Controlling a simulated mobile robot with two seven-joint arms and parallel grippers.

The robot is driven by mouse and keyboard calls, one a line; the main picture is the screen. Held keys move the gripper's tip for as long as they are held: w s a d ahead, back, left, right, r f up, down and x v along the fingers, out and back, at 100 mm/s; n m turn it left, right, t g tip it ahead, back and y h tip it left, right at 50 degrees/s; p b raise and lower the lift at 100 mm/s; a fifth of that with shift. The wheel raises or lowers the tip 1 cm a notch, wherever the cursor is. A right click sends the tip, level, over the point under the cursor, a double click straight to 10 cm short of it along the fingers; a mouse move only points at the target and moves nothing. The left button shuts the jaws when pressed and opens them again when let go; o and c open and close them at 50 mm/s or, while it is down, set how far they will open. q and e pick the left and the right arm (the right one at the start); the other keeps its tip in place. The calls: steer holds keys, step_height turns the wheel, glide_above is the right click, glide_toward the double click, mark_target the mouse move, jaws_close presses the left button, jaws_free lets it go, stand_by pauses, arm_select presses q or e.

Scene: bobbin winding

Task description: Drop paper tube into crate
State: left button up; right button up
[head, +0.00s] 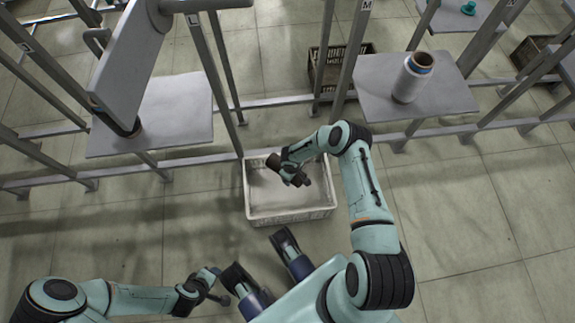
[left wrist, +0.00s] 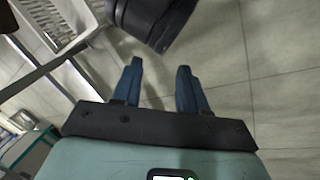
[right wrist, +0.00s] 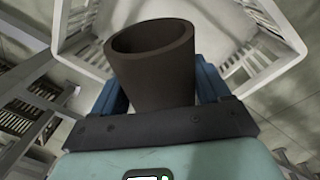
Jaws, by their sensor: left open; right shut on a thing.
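A dark brown paper tube (right wrist: 155,75) is held between the two blue fingers of my right gripper (right wrist: 160,90) in the right wrist view. In the head view the tube (head: 274,161) shows as a short dark cylinder at the right gripper, over the white crate (head: 290,217). The crate stands on the floor and its inside looks empty where it shows; the right arm hides part of it. The crate's slatted walls also show around the tube in the right wrist view (right wrist: 275,30). My left gripper (left wrist: 158,75) is open and empty, low at the left of my base.
A metal frame with grey shelves (head: 180,110) stands behind the crate. A white thread bobbin (head: 413,77) stands on the right shelf (head: 450,92). A brown crate (head: 330,72) lies behind the frame. The floor right of the crate is clear.

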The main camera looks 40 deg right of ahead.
arm_select(q)
steer(key=shift+w+a+f+t+b, duration=0.6)
steer(key=shift+w+a+f+b, duration=0.55)
steer(key=shift+w+f+b, duration=0.9)
steer(key=shift+n+g+y, duration=0.3)
steer(key=shift+g, duration=0.4)
steer(key=s+f, duration=0.2)
steer(key=s+f+b, duration=0.1)
steer(key=s, duration=0.1)
steer(key=shift+a+f, duration=0.25)
steer(key=shift+f, duration=0.15)
arm_select(e)
step_height(320, 180, down, 10)
steer(key=d, duration=0.2)
steer(key=shift+s+f, duration=0.15)
steer(key=shift+s, duration=0.25)
